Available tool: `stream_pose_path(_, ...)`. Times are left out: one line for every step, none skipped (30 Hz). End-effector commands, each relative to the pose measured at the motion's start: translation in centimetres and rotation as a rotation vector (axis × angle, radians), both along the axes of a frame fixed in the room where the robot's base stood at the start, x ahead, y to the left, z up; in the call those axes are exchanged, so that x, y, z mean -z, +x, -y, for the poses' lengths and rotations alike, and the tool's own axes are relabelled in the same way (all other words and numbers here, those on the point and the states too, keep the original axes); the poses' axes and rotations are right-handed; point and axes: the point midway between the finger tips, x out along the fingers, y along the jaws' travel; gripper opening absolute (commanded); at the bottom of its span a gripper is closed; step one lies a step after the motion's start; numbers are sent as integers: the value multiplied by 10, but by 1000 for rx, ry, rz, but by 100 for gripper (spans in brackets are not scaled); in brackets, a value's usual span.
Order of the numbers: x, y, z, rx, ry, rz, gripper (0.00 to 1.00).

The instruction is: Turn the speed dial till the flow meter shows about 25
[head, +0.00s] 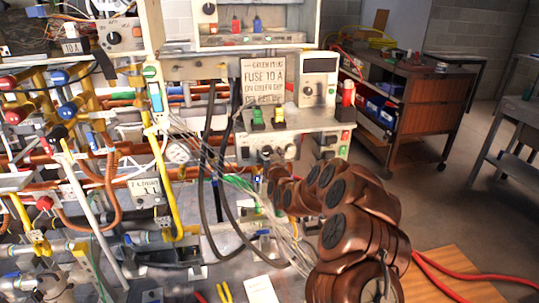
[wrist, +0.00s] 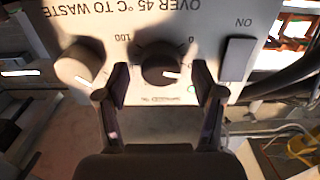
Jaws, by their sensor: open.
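In the wrist view a round black dial (wrist: 161,64) with a white pointer mark sits on a pale panel (wrist: 215,20), seen upside down. Marks "100" and "0" stand beside it. My gripper (wrist: 161,92) is open, with one finger on each side of the dial. I cannot tell whether the fingers touch it. In the head view my brown arm reaches the panel's lower front, and my gripper is too small and covered to make out. No flow meter reading is legible in either view.
In the wrist view a beige knob (wrist: 80,67) is close beside one finger and a grey switch (wrist: 237,58) is beyond the other. In the head view black cables (head: 207,170) hang left of my arm, near yellow and copper pipes. A brown cart (head: 425,100) stands behind.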

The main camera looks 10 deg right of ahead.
Motion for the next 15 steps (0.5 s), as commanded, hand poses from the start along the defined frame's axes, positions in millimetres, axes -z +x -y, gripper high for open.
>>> stream_pose_path(0, 1, 0, 0, 0, 0, 68)
stream_pose_path(0, 1, 0, 0, 0, -1, 68)
stream_pose_path(0, 1, 0, 0, 0, -1, 68)
stream_pose_path(0, 1, 0, -1, 0, -1, 68)
stream_pose_path(0, 1, 0, 0, 0, -1, 68)
stream_pose_path(0, 1, 0, -1, 0, -1, 68)
stream_pose_path(0, 1, 0, -1, 0, -1, 68)
stream_pose_path(1, 1, 0, -1, 0, -1, 68)
stream_pose_path(0, 1, 0, -1, 0, -1, 67)
stream_pose_path(0, 1, 0, -1, 0, -1, 64)
stream_pose_path(1, 1, 0, -1, 0, -1, 60)
stream_pose_path(0, 1, 0, -1, 0, -1, 56)
stream_pose_path(0, 1, 0, -1, 0, -1, 53)
stream_pose_path(1, 1, 0, -1, 0, -1, 50)
stream_pose_path(1, 1, 0, -1, 0, -1, 46)
